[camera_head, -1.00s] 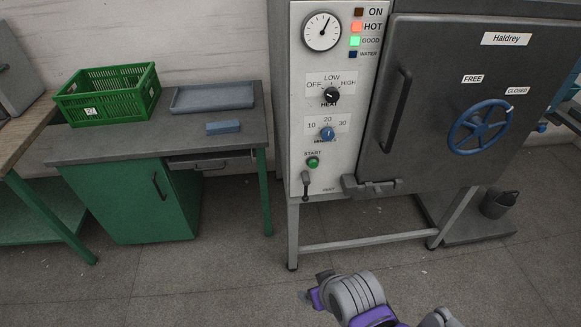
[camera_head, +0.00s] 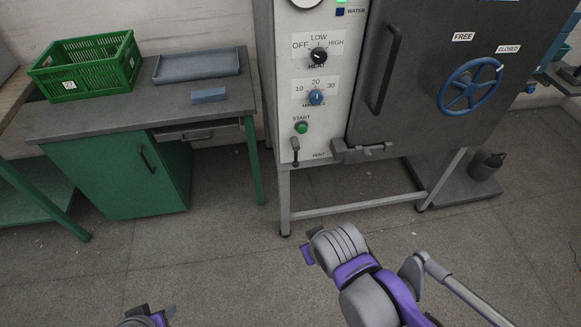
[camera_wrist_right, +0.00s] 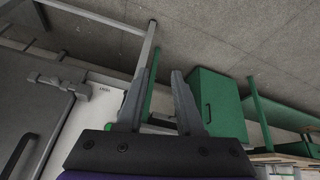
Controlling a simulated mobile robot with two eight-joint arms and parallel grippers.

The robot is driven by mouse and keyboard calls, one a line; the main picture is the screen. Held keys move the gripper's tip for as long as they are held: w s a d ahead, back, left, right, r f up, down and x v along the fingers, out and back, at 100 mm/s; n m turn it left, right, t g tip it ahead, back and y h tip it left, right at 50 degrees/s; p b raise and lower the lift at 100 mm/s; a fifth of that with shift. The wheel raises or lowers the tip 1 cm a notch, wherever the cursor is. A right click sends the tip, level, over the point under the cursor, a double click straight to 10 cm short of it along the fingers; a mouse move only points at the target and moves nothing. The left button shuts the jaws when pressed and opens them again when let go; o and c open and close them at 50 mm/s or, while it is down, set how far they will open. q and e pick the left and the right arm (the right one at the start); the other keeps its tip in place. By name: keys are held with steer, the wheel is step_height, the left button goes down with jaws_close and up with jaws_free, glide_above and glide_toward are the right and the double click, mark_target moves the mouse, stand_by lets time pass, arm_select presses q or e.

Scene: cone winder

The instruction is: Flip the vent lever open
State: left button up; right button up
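The vent lever (camera_head: 295,152) is a small dark lever on the pale control panel, below the green start button (camera_head: 301,127) and left of the VENT label. It stands roughly vertical. My right gripper (camera_wrist_right: 158,100) is open and empty in the right wrist view, its two fingers spread apart. In the head view my right arm is in front of and below the panel, apart from the lever, and its fingers are mostly hidden. I cannot make out the lever in the wrist view. My left gripper (camera_head: 150,316) barely shows at the bottom edge; its fingers are unclear.
The grey door (camera_head: 425,70) with its blue handwheel (camera_head: 470,87) is right of the panel. A latch block (camera_head: 362,150) juts out close to the lever's right. A bench (camera_head: 130,120) with a green crate (camera_head: 84,68) stands left. The floor before the machine is clear.

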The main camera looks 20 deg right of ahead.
steer(key=w+d+f+h+b, duration=0.1)
steer(key=w, duration=0.1)
steer(key=w+d+f+n+h+b, duration=0.1)
steer(key=w, duration=0.1)
steer(key=w+d+f+h+b, duration=0.1)
steer(key=w+f+b, duration=0.1)
steer(key=shift+d+n, duration=0.1)
steer(key=shift+n, duration=0.2)
jaws_close()
arm_select(q)
step_height(320, 180, down, 20)
steer(key=s+b, duration=0.1)
steer(key=b, duration=1.1)
steer(key=shift+s+r+g+b, duration=0.2)
steer(key=shift+g+b, duration=0.1)
steer(key=shift+g, duration=0.1)
arm_select(e)
steer(key=w+a+f+n+t+h, duration=0.1)
steer(key=w+f, duration=0.3)
steer(key=w, duration=0.4)
steer(key=w+a+f+n+t+h, duration=0.2)
steer(key=w+f+t+h, duration=0.1)
steer(key=w, duration=0.5)
steer(key=w+a+f+n+t+h, duration=0.1)
steer(key=w+f+h, duration=0.3)
steer(key=w, duration=0.4)
steer(key=shift+a+f+n+t, duration=0.45)
steer(key=shift+a+t, duration=0.15)
steer(key=shift+a, duration=0.15)
